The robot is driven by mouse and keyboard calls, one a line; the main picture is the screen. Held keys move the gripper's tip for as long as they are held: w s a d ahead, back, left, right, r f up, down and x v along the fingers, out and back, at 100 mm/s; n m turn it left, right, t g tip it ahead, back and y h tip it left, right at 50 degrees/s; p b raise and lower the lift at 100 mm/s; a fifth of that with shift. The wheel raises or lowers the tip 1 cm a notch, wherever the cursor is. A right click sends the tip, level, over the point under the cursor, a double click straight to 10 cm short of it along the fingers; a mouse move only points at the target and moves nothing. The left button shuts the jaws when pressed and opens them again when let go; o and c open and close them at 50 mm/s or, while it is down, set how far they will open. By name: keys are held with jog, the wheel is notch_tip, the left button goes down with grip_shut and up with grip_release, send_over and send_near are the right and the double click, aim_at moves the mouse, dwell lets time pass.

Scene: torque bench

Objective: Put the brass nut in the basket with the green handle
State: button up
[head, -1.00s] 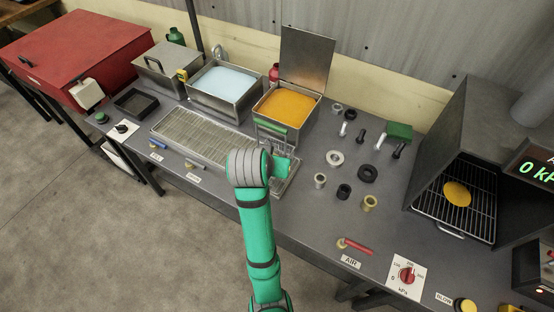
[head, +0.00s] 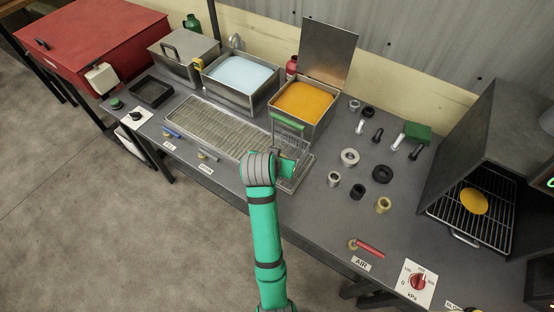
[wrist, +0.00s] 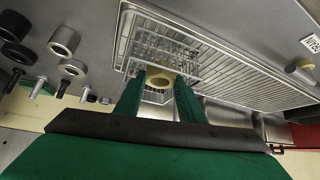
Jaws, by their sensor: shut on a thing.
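My gripper (wrist: 160,84) is shut on a pale brass nut (wrist: 159,73), held between its green fingertips. In the wrist view the wire mesh of the basket (wrist: 178,50) lies just beyond the nut. I cannot tell whether the nut is above the basket or inside its rim. In the head view the basket's green handle (head: 287,121) shows in front of the orange tank, at the end of the drain rack. My wrist and gripper (head: 286,166) cover the basket's lower part there, and the held nut is hidden.
Another brass-coloured nut (head: 383,205) stands on the bench among several dark and steel nuts and bolts. The orange bath (head: 304,102) and its raised lid (head: 327,52) stand behind the basket. The drain rack (head: 215,130) lies to the left. An oven with a grill (head: 480,215) is at right.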

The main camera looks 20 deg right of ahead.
jog(key=shift+f, duration=0.2)
jog(key=shift+f, duration=0.3)
jog(key=o, duration=1.2)
